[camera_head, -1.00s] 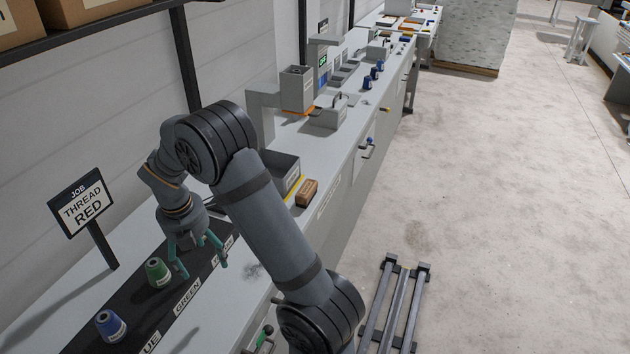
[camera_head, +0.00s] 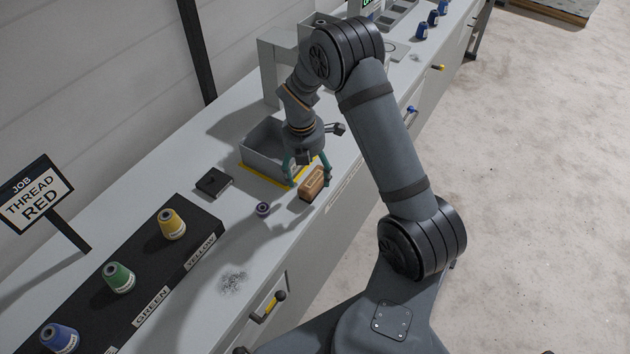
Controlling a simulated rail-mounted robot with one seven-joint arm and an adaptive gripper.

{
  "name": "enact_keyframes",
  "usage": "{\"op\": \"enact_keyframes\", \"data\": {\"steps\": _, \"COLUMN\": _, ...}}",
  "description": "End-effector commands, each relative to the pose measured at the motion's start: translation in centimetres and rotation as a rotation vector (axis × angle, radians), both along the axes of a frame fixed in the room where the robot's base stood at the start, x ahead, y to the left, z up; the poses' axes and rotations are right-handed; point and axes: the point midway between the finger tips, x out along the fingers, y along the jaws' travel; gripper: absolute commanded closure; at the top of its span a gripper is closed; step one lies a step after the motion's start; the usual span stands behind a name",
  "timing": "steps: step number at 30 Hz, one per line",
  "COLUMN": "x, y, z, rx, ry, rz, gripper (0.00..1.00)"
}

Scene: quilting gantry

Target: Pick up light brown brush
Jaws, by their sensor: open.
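The light brown brush (camera_head: 313,185) is a small wooden block lying on the grey bench top, near its front edge and just right of a grey tray. My gripper (camera_head: 308,178) points down at the brush, with its teal fingers apart. One finger shows to the left of the brush and the other is near its far right side. I cannot tell whether either finger touches the brush. The jaws hold nothing that I can see.
The grey tray (camera_head: 258,157) with a yellow edge stands close behind. A small purple spool (camera_head: 263,208) and a dark flat box (camera_head: 214,183) lie to the left. A black rack (camera_head: 196,212) holds yellow, green and blue thread cones. A dark smudge (camera_head: 233,281) marks the bench.

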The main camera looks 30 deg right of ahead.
Motion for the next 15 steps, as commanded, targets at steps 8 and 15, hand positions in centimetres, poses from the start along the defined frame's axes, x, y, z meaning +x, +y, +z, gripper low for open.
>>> {"op": "enact_keyframes", "data": {"steps": 8, "x": 0.0, "y": -0.6, "z": -3.0, "rx": -0.001, "ry": 0.0, "rz": -0.001, "gripper": 0.26}}
{"op": "enact_keyframes", "data": {"steps": 15, "x": 0.1, "y": -0.6, "z": -3.3, "rx": -0.001, "ry": -0.003, "rz": -0.002, "gripper": 0.26}}
